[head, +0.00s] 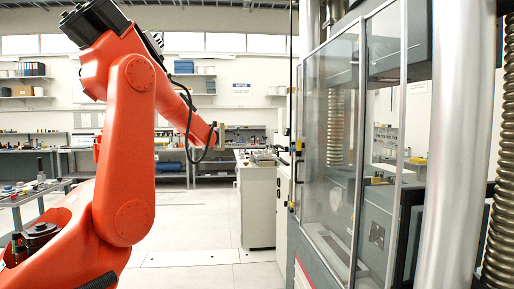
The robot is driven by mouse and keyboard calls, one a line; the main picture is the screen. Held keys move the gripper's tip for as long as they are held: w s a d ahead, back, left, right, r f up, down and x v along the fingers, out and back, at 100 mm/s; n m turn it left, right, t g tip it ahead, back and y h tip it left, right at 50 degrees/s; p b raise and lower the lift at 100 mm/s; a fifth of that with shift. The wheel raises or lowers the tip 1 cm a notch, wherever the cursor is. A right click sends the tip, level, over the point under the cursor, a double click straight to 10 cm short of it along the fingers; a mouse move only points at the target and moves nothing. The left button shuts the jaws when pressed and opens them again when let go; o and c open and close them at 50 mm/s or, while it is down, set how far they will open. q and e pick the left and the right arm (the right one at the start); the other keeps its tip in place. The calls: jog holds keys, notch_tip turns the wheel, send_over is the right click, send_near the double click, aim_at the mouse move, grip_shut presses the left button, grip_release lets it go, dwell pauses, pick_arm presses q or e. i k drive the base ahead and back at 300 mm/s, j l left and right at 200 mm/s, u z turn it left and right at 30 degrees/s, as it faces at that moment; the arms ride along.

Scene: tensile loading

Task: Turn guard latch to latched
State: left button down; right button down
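The guard (335,130) is a tall enclosure with clear panels in grey metal frames, at the right of the head view. Small black and yellow fittings (298,146) sit on its left edge, with another yellow piece (291,205) lower down. I cannot tell which of them is the latch or how it is turned. My orange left arm comes in from the left and its wrist ends left of the guard, apart from it in the picture. Small grey and dark shapes lie right of the wrist; I cannot make out the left gripper's fingers among them. My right gripper is out of view.
A shiny column (462,130) and a threaded screw (502,190) stand at the far right. A pale cabinet (257,205) stands left of the guard. Benches and shelves line the back wall. A side table (35,192) is at the left. The floor between is clear.

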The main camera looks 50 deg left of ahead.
aim_at(300, 146)
jog(key=u, duration=1.25)
jog(key=i+j+z, duration=0.1)
jog(key=i, duration=0.25)
